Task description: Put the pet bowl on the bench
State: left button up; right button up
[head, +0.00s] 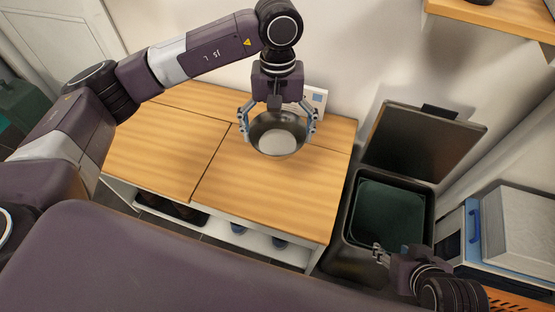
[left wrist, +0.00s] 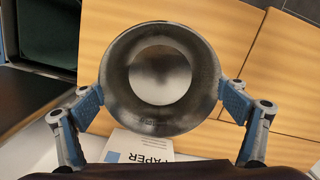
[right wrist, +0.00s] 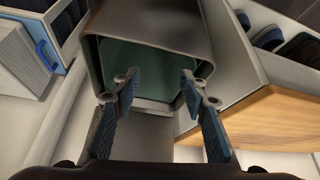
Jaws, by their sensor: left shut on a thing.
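The pet bowl (head: 278,148), a round dark metal bowl with a pale round middle, is over the right part of the wooden bench top (head: 250,195). My left gripper (head: 278,126) points down and is shut on the bowl, with a finger on either side. In the left wrist view the bowl (left wrist: 160,78) fills the space between the fingers, over the wood. I cannot tell whether its base touches the bench. My right gripper (head: 385,254) is by the open bin; in the right wrist view its fingers (right wrist: 157,85) are apart with nothing between them.
An open dark bin (head: 345,235) with a green liner and raised lid (head: 425,145) stands right of the bench. A white paper box (head: 316,97) is behind the bowl. Shoes sit on the shelf below. The bench's left part is clear. A wall shelf (head: 500,20) is upper right.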

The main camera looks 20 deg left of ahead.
aim_at(278, 142)
pick_arm(q)
notch_tip(278, 142, down, 5)
jog(key=shift+f+b, duration=0.1)
jog(key=shift+b, duration=0.25)
notch_tip(278, 142, down, 5)
jog(key=shift+r+b, duration=0.15)
jog(key=shift+b, duration=0.25)
pick_arm(e)
jog(key=w+a+r+t+y, duration=0.1)
jog(key=w+a+r+t, duration=0.2)
jog(key=w, duration=0.5)
notch_tip(278, 142, up, 3)
jog(key=shift+w+f+t, duration=0.1)
jog(key=shift+w+t, duration=0.2)
jog(key=shift+t, duration=0.6)
jog(key=shift+w+a+r, duration=0.1)
jog(key=shift+w+r, duration=0.1)
jog(key=shift+w, duration=0.05)
jog(key=shift+w+r+t, duration=0.15)
jog(key=shift+r+t, duration=0.05)
jog(key=shift+t, duration=0.1)
pick_arm(q)
jog(key=o, duration=1)
jog(key=shift+o, duration=0.2)
pick_arm(e)
jog(key=shift+w+a+r, duration=0.1)
jog(key=shift+a+r, duration=0.05)
